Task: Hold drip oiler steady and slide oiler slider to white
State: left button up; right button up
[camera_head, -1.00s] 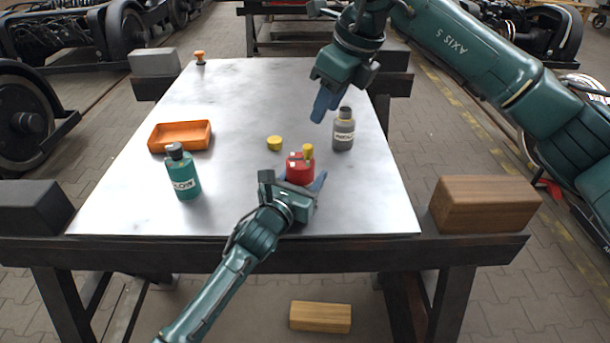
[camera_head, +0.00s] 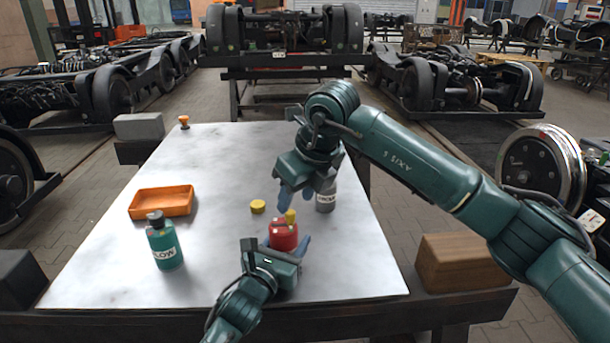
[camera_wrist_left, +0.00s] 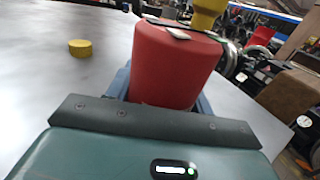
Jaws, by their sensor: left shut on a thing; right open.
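The drip oiler is a red cylinder (camera_head: 283,236) standing on the table near its front right. It also fills the middle of the left wrist view (camera_wrist_left: 175,62). A yellow knob (camera_head: 290,215) sits on its top, with pale marks beside it in the left wrist view (camera_wrist_left: 207,12); I cannot tell which part is the slider or where it stands. My left gripper (camera_head: 286,256) is shut around the red oiler low on its body. My right gripper (camera_head: 293,198) is open and empty, pointing down just above the yellow knob, apart from it as far as I can tell.
A grey bottle (camera_head: 326,198) stands close behind my right gripper. A yellow cap (camera_head: 258,206) lies left of the oiler. A green bottle (camera_head: 164,244), an orange tray (camera_head: 161,203) and a small orange-topped knob (camera_head: 184,122) are further left. The table's middle (camera_head: 215,240) is clear.

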aim_at(289, 212)
jog(key=shift+x, duration=2.1)
grip_shut()
jog(key=shift+a, duration=0.1)
